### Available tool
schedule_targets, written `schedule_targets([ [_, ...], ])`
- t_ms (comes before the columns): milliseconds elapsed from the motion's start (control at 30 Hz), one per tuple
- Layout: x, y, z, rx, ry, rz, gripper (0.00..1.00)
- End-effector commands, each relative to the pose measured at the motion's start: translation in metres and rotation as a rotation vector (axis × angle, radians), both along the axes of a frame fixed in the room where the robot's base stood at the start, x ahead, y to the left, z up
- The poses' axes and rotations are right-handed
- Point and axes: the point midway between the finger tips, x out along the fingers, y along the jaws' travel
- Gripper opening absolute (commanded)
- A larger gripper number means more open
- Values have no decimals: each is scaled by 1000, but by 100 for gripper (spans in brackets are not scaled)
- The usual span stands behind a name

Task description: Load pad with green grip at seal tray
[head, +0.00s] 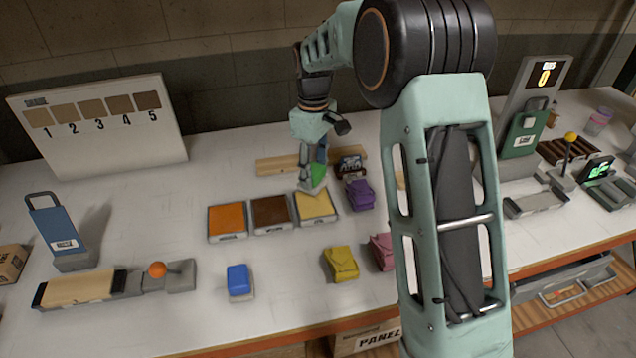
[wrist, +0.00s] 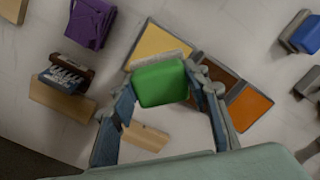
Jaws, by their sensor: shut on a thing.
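My gripper (head: 311,160) is shut on the pad's green grip (wrist: 160,84), with a finger on either side of it in the wrist view. The green grip also shows in the head view (head: 319,174). A pale pad edge (wrist: 158,58) shows beside the green block. The pad is at the back part of the yellow tray (head: 317,207); I cannot tell whether it touches the yellow surface. The brown tray (head: 272,214) and the orange tray (head: 227,221) stand in a row to its left. Their front labels are too small to read, so I cannot tell which is the seal tray.
A blue-gripped pad (head: 238,280) lies in front of the trays. Purple (head: 359,194), yellow (head: 341,263) and pink (head: 381,250) pouches lie to the right. A wooden strip (head: 275,165) and a dark box (head: 351,165) are behind. Table is clear at left centre.

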Motion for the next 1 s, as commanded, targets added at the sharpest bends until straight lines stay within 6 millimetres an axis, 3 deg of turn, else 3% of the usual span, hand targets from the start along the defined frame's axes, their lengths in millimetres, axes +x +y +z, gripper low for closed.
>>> schedule_targets([
  [267, 4, 1, -10, 0, 1, -17, 23],
  [733, 3, 1, -55, -1, 1, -15, 23],
  [1000, 3, 1, -61, 0, 0, -15, 23],
])
